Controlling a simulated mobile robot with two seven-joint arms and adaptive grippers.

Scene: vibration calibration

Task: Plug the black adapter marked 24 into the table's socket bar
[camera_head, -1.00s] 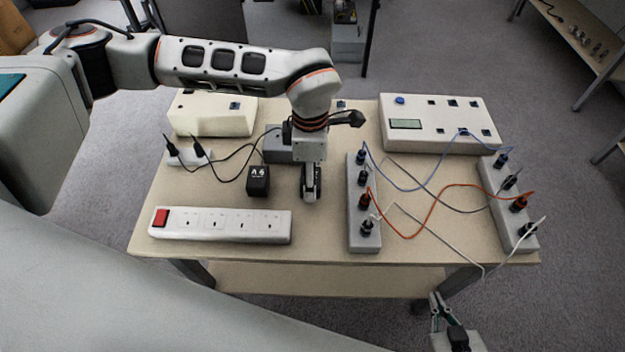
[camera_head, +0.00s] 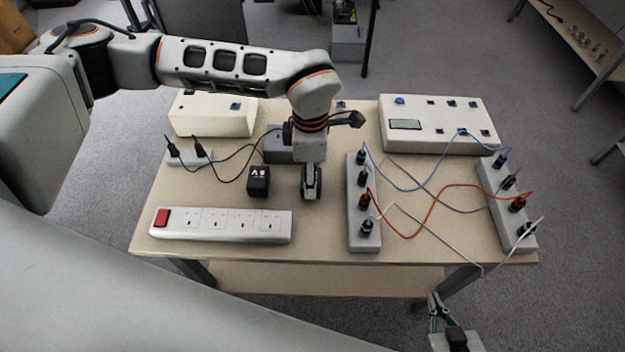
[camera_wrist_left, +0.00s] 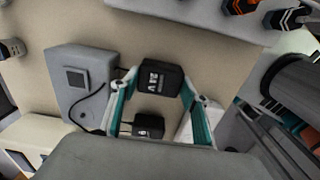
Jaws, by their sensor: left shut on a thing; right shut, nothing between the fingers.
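A black adapter with white marking (camera_wrist_left: 161,77) sits between the fingertips of my left gripper (camera_wrist_left: 160,84) in the left wrist view; its number is not clearly readable. In the head view my left gripper (camera_head: 311,190) points down near the table's middle, shut on this adapter, which is mostly hidden there. Another black adapter with white marking (camera_head: 258,181) stands on the table left of the gripper; it also shows in the wrist view (camera_wrist_left: 149,126). The white socket bar with a red switch (camera_head: 220,238) lies at the table's front left. My right gripper (camera_head: 435,300) is shut and empty beyond the front edge.
A grey strip with several plugs (camera_head: 364,241) stands just right of my left gripper. Coloured cables run to another strip (camera_head: 520,246) at the right. A grey box (camera_head: 277,150), a cream box (camera_head: 212,118) and a white panel (camera_head: 440,140) stand behind. The table (camera_head: 325,235) is bare between bar and grey strip.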

